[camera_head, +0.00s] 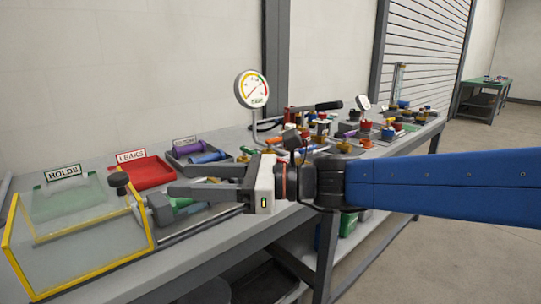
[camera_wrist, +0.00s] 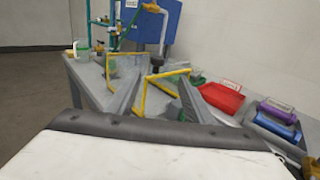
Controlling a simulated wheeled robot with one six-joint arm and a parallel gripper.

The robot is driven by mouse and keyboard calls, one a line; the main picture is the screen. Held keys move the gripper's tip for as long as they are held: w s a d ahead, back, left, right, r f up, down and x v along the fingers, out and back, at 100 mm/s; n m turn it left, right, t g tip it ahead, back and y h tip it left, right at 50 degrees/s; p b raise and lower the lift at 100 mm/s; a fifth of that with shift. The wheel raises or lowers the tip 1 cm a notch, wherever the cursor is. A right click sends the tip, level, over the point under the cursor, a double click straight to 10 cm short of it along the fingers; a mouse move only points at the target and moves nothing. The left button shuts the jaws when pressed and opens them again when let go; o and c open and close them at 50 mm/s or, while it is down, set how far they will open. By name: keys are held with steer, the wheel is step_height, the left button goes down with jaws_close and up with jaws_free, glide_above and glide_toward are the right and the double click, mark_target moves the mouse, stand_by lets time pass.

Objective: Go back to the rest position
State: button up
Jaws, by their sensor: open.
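My gripper (camera_head: 172,187) is open, its two fingers apart and pointing left over the near part of the bench (camera_head: 196,252). In the wrist view my gripper (camera_wrist: 158,92) shows its two grey fingers spread, with nothing held between them. My blue arm reaches in from the right in the head view. A clear box with a yellow frame (camera_head: 76,262) stands left of the fingertips, with a black knob (camera_head: 119,180) close to them. Whether a finger touches the knob I cannot tell.
A green tray labelled HOLDS (camera_head: 62,198), a red LEAKS tray (camera_head: 146,172) and a grey tray with purple and blue cylinders (camera_head: 200,152) line the wall side. A pressure gauge (camera_head: 251,89) stands behind my gripper. Several small fittings crowd the bench's far end. Floor at right is clear.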

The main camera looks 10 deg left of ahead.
steer(key=s+d+f+n+t+h, duration=0.1)
steer(key=d+f+n+h, duration=0.4)
steer(key=d, duration=1.1)
steer(key=s+d+f+n+t+h, duration=0.2)
steer(key=d+f+n+h, duration=0.4)
steer(key=d+f, duration=0.5)
steer(key=s+d+f+n+t+h, duration=0.1)
steer(key=d+f+n+t+h, duration=0.2)
steer(key=d+f, duration=0.6)
steer(key=d+n+h, duration=0.2)
steer(key=d+h, duration=0.1)
steer(key=d, duration=1)
steer(key=shift+s+n+h, duration=0.4)
